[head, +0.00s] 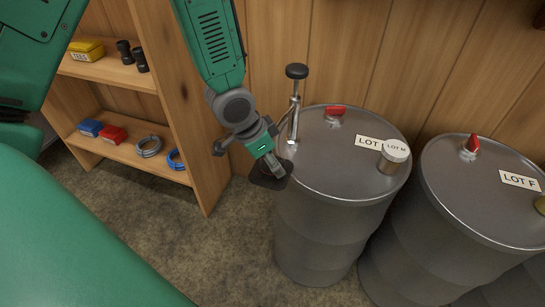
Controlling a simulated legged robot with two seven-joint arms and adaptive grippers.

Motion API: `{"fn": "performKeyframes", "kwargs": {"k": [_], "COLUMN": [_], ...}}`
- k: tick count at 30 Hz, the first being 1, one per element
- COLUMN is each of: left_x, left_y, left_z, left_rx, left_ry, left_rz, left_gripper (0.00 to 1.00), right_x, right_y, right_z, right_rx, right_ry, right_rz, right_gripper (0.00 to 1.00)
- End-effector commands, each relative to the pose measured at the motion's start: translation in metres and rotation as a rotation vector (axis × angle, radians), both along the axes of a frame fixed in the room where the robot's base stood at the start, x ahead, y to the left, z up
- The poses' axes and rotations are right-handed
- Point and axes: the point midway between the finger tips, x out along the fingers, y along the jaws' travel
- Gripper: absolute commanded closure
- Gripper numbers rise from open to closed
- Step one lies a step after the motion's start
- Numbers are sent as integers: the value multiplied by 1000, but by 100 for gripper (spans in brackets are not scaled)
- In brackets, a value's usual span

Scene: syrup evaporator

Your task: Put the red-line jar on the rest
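No jar with a visible red line shows, and I cannot pick out a rest. A small jar (389,164) with a brownish body and a pale lid marked LOT M stands upright on the nearer grey drum (330,185). My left gripper (270,174) points down beside that drum's left rim, apart from the jar. It is seen edge-on, with a dark flat part at its tip, so I cannot tell whether it is open or shut. My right gripper is not in view.
A pump with a black knob (296,72) rises at the nearer drum's left edge, close to my gripper. A second drum (480,205), labelled LOT F, stands right. Both have red valves. A wooden shelf (178,90) holds several small items. The carpet between is clear.

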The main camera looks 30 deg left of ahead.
Motion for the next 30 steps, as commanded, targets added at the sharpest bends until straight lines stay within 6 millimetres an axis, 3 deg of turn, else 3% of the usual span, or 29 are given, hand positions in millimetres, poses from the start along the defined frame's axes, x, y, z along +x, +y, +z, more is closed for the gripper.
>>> {"fn": "performKeyframes", "kwargs": {"k": [10, 14, 24, 30], "left_x": [0, 1, -22, -34], "left_y": [2, 1, 15, 22], "left_z": [-1, 9, 76, 107], "left_rx": [1, 2, -1, 1], "left_ry": [2, -2, -4, -4], "left_rz": [4, 4, 6, 4], "left_gripper": [31, 31, 31, 31], "right_x": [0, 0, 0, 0], "right_y": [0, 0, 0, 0], "right_z": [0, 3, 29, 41], "right_rx": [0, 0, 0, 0], "right_ry": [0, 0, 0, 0], "right_rz": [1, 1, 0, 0], "right_gripper": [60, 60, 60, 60]}}
